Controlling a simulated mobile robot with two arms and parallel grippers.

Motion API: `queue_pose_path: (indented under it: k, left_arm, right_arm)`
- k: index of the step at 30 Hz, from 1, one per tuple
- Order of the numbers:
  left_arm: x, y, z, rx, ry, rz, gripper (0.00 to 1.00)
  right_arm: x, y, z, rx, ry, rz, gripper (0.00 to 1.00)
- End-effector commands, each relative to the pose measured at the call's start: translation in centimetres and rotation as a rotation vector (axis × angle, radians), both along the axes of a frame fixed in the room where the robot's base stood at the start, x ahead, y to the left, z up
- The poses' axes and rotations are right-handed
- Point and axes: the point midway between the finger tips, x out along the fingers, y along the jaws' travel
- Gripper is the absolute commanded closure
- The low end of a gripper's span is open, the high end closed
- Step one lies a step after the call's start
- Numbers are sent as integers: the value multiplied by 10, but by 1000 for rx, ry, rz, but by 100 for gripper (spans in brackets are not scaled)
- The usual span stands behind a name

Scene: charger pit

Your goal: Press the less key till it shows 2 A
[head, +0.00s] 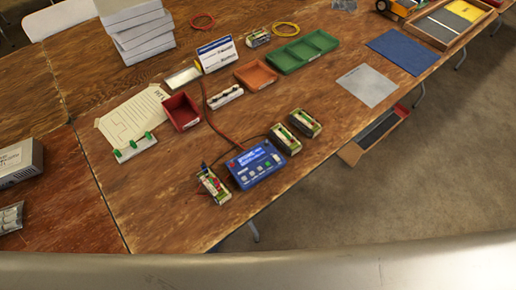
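The blue charger (258,179) lies on the wooden table near its front edge. It has a small lit display (246,158) at its upper left and a row of small keys (253,171) below, mostly pale with one green. The key labels and the display reading are too small to tell, so I cannot pick out the less key. A white and green label or part (276,157) is at its right side. Neither of my grippers is in view.
Battery packs (285,139) (305,122) stand right of the charger, another (213,186) left of it. A red cable (222,124) runs behind it. Red (168,106), orange (247,84) and green trays (289,63) lie farther back. Bare table is at front left.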

Motion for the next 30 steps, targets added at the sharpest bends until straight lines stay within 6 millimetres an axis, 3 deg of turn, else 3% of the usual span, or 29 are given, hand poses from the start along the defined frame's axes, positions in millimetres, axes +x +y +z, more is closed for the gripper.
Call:
queue_pose_path:
  k: [1, 12, 30]
  left_arm:
    - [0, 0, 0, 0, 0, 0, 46]
    - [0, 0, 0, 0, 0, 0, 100]
    - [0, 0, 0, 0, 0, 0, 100]
  right_arm:
    - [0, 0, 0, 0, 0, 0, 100]
    - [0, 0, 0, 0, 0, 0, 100]
    - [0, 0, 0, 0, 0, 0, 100]
